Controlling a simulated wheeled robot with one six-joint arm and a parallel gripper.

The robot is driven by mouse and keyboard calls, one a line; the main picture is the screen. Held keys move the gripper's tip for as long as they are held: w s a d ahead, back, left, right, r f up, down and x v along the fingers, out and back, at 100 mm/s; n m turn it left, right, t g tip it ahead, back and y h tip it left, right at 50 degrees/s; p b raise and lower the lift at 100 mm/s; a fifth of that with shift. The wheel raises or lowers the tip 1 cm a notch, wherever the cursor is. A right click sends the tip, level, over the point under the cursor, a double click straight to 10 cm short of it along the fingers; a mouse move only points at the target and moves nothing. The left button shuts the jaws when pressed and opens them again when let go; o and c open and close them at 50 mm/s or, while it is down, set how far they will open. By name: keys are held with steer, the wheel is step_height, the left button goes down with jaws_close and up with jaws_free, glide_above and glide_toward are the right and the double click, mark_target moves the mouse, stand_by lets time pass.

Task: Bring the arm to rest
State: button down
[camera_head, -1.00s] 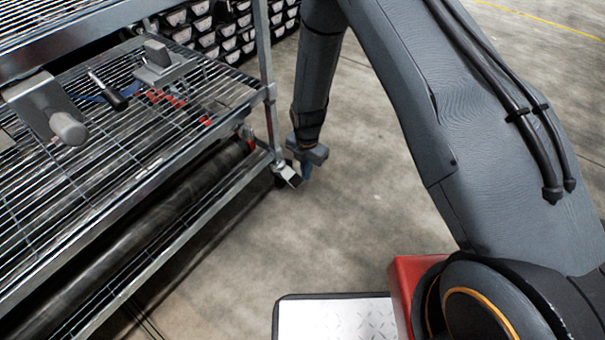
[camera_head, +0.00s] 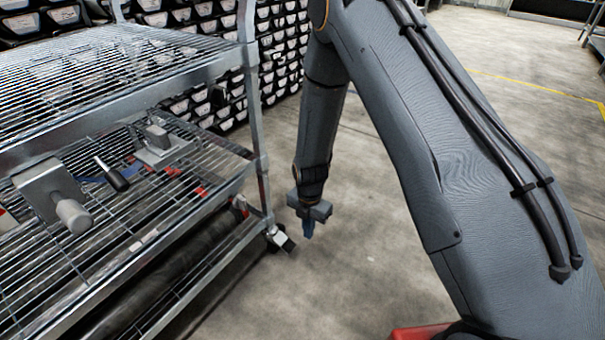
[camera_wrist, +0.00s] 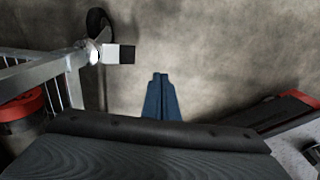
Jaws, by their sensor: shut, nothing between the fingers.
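My gripper (camera_head: 308,232) hangs down at the end of my grey arm, over bare floor, just to the right of a wire rack's near corner. Its blue fingers also show in the wrist view (camera_wrist: 160,98), where they are together with nothing between them. In the head view the fingers are small and point at the floor. The gripper appears apart from the rack.
The metal wire rack (camera_head: 262,180) stands at the left, with clamp-like tools (camera_head: 165,147) on its lower shelf and a caster (camera_wrist: 98,24) near my gripper. Shelves of bins (camera_head: 280,50) line the back. Floor (camera_head: 400,170) is open behind the arm and to the right.

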steer(key=s+a+r+m, duration=0.4)
steer(key=s+r+m, duration=0.1)
steer(key=r, duration=0.4)
steer(key=s+a+r+m, duration=0.3)
steer(key=s+r+m, duration=0.1)
steer(key=r, duration=0.5)
steer(key=s+r+m, duration=0.6)
steer(key=s+r, duration=0.1)
steer(key=s, duration=0.2)
steer(key=s+r+m, duration=0.6)
steer(key=s, duration=0.4)
steer(key=d+r+m+p, duration=0.3)
steer(key=d+r+p, duration=0.7)
steer(key=r+p, duration=0.4)
steer(key=d+r+m+p, duration=0.4)
steer(key=d+r+p, duration=0.7)
steer(key=r+p, duration=0.2)
steer(key=shift+r+p, duration=0.35)
steer(key=shift+p, duration=0.45)
steer(key=shift+s+a, duration=0.1)
steer(key=shift+a, duration=0.05)
